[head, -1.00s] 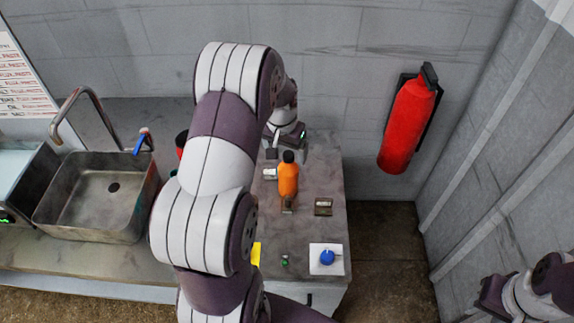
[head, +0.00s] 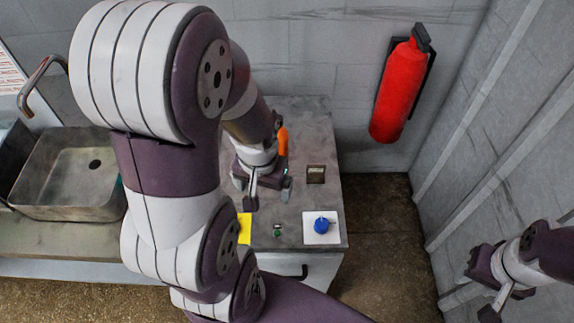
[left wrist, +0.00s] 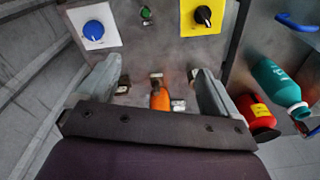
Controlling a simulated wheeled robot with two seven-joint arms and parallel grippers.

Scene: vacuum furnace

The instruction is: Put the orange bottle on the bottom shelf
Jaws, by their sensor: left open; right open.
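The orange bottle (head: 283,141) stands on the grey counter (head: 312,118), partly hidden by my left wrist in the head view. In the left wrist view the orange bottle (left wrist: 160,98) appears in the gap between the two fingers, with its lower part cut off by the gripper body. My left gripper (head: 266,189) is open and empty over the counter; its fingers also show spread in the left wrist view (left wrist: 155,85). My right gripper (head: 484,287) hangs at the far right, away from the counter, open. I cannot make out a bottom shelf.
A blue knob (head: 321,226), green button (head: 277,231) and yellow panel (head: 244,228) sit near the counter's front. A sink (head: 70,182) is left; a fire extinguisher (head: 401,88) hangs on the wall.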

